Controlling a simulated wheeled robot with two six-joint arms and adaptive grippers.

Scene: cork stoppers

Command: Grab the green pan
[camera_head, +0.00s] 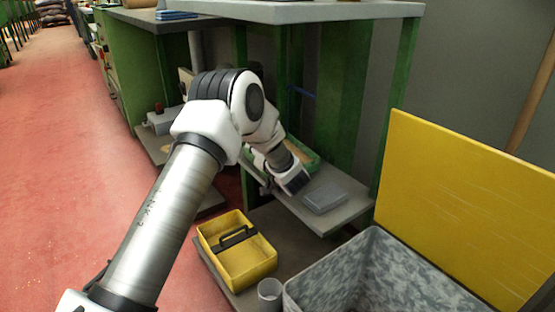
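The green pan (312,162) is on the low grey shelf under the workbench. It is a shallow tray with a green rim and a brownish inside, and my arm hides its left and near parts. My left gripper (293,184) is over the shelf, just in front of the pan in the picture. Its dark fingers point down and to the right, and whether they are open or touch the pan cannot be made out. My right gripper is out of view.
A grey flat case (325,198) lies on the shelf right of my gripper. Below are a yellow tote (262,270) with a dark handle, a grey cup (269,291) and a speckled grey bin (345,262). A yellow panel (465,200) stands right. Red floor at left is clear.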

